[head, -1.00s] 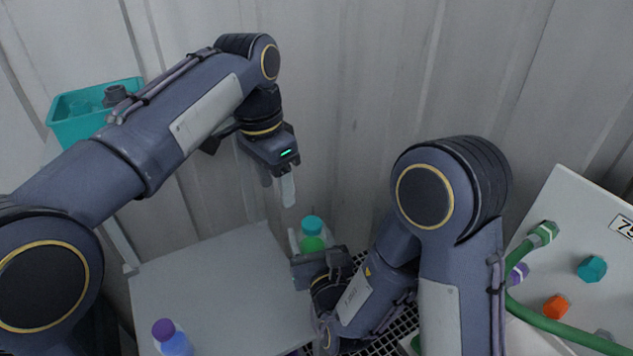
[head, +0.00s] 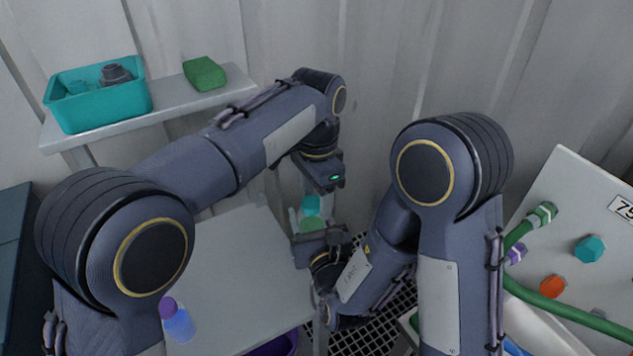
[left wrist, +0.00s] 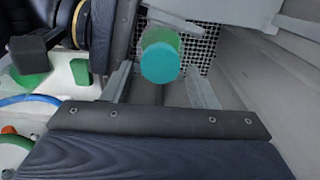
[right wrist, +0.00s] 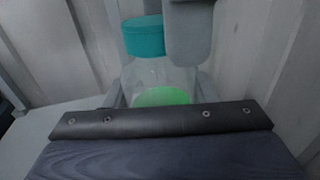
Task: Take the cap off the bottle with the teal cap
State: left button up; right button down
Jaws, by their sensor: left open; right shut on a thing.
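My left gripper (head: 312,198) is open above the bottle, pointing down. In the left wrist view the teal cap (left wrist: 160,62) lies between its fingers, seen from above, with a gap at each side.
A bottle with a purple cap (head: 176,320) stands on the grey table (head: 225,265). A teal bin (head: 100,100) and a green block (head: 205,73) sit on a shelf at the back left. A panel with knobs and a green hose (head: 560,305) is at the right.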

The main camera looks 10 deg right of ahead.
pick_arm(q)
jog(key=shift+f, duration=0.1)
jog(key=c, duration=1)
jog(key=n, duration=0.6)
jog(key=shift+w+a, duration=0.15)
jog(key=shift+w, duration=0.1)
jog(key=shift+r, duration=0.25)
jog(key=shift+r, duration=0.9)
jog(key=shift+r, duration=1.95)
